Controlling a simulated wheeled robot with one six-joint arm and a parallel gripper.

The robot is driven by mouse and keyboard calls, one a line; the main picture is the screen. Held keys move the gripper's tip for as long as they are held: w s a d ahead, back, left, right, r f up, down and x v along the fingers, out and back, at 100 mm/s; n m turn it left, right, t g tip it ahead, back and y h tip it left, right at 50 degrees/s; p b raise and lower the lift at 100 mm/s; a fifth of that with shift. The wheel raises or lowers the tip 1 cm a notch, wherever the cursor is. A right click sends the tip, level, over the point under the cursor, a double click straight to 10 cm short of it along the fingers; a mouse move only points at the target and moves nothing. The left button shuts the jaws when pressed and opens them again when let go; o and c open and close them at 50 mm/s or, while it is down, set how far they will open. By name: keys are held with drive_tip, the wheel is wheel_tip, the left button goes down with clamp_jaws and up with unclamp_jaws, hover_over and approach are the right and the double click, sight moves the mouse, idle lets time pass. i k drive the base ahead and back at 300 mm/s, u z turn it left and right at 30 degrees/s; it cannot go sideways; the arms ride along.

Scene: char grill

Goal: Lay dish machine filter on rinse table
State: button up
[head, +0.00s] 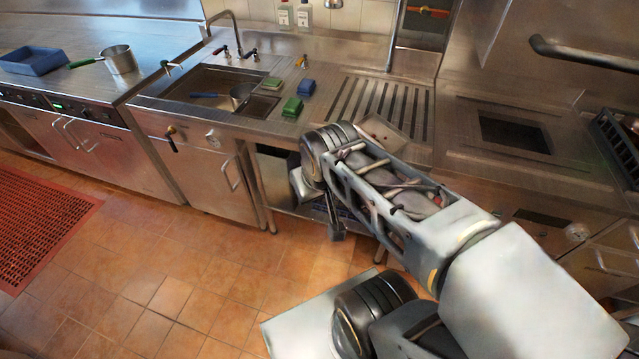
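The rinse table (325,105) is a steel counter with a sink on its left and a ribbed drainboard on its right. A small square metal plate (384,132) shows at the drainboard's front edge, partly behind my arm. I cannot tell whether it is the dish machine filter or whether it rests on the counter. My arm crosses in front of the table and bends down at its front. A dark end part, perhaps my gripper (336,231), hangs below the counter edge before the undershelf. Its fingers cannot be made out, nor whether it holds anything.
Green and blue sponges (292,107) lie between the sink and the drainboard. A pan (240,94) sits in the sink (205,84). A pot (118,59) and a blue tray (34,61) stand at the left.

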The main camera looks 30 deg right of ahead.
sight(378, 105)
drive_tip(key=z, duration=0.05)
drive_tip(key=k, duration=0.6)
drive_tip(key=z, duration=0.6)
drive_tip(key=i, duration=0.9)
drive_tip(key=u, duration=0.2)
